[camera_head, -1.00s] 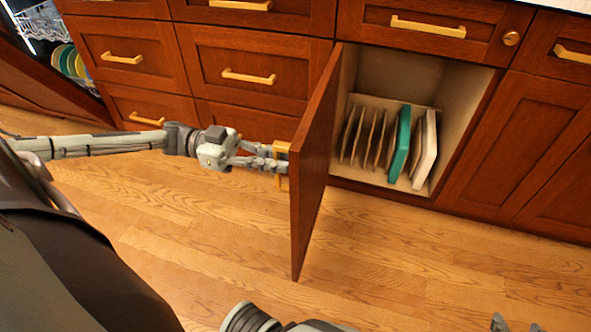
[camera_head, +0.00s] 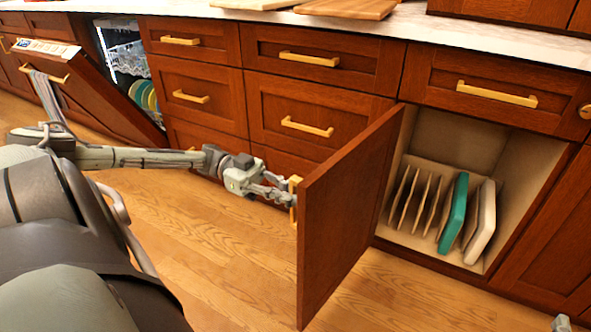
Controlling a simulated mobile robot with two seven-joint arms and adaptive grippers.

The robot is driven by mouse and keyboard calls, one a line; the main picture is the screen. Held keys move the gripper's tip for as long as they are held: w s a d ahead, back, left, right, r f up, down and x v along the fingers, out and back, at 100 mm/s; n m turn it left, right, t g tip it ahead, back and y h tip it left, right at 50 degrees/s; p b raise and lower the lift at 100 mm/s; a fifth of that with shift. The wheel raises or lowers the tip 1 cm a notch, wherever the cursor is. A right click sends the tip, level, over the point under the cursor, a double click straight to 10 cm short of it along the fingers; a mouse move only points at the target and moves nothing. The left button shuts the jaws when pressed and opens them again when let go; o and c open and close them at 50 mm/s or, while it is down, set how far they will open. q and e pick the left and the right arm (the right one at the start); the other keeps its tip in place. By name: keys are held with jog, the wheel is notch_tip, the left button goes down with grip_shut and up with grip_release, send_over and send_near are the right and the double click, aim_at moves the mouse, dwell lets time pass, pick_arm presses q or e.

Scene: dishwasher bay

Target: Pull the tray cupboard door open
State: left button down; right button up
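The tray cupboard door (camera_head: 345,212) is swung well out from the cabinet front and stands open. Its yellow handle (camera_head: 293,203) is on the door's outer face near the free edge. My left gripper (camera_head: 284,190) reaches in from the left and its fingers are at the handle, seemingly closed around it; the contact is small in the picture. The open cupboard (camera_head: 510,170) shows several thin upright trays, a teal tray (camera_head: 453,213) and a white tray (camera_head: 481,222). A small tip of my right gripper (camera_head: 561,323) shows at the bottom right corner; the rest is out of view.
Closed drawers with yellow handles (camera_head: 307,126) line the cabinet left of the cupboard. An open dishwasher (camera_head: 125,50) with plates is at the upper left, its door (camera_head: 88,85) lowered. Wooden floor (camera_head: 220,270) is clear in front of the cabinets.

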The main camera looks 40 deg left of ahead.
pick_arm(q)
jog(key=shift+f, duration=0.1)
jog(key=c, duration=1.5)
grip_release()
jog(key=shift+c, duration=0.2)
jog(key=v, duration=1.2)
